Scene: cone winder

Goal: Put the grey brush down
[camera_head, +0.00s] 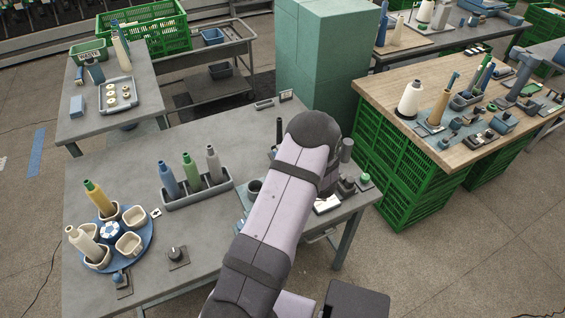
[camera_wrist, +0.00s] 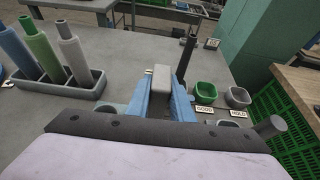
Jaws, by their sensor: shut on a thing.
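My gripper (camera_wrist: 161,88) shows at the centre of the wrist view, with its two blue fingers shut on a light grey, block-shaped piece, which I take to be the grey brush (camera_wrist: 161,76). Only its upper part shows between the fingers; its lower end is hidden, so I cannot tell whether it touches the grey table (camera_wrist: 120,60). In the head view my arm covers the gripper and the brush.
A rack (camera_head: 198,193) holds blue, green and grey cones. A blue turntable (camera_head: 147,236) with cups and cones stands at left. A green bowl (camera_wrist: 203,92), a grey bowl (camera_wrist: 238,97) and a dark post (camera_wrist: 187,52) are close right of my gripper. Table between rack and turntable is partly clear.

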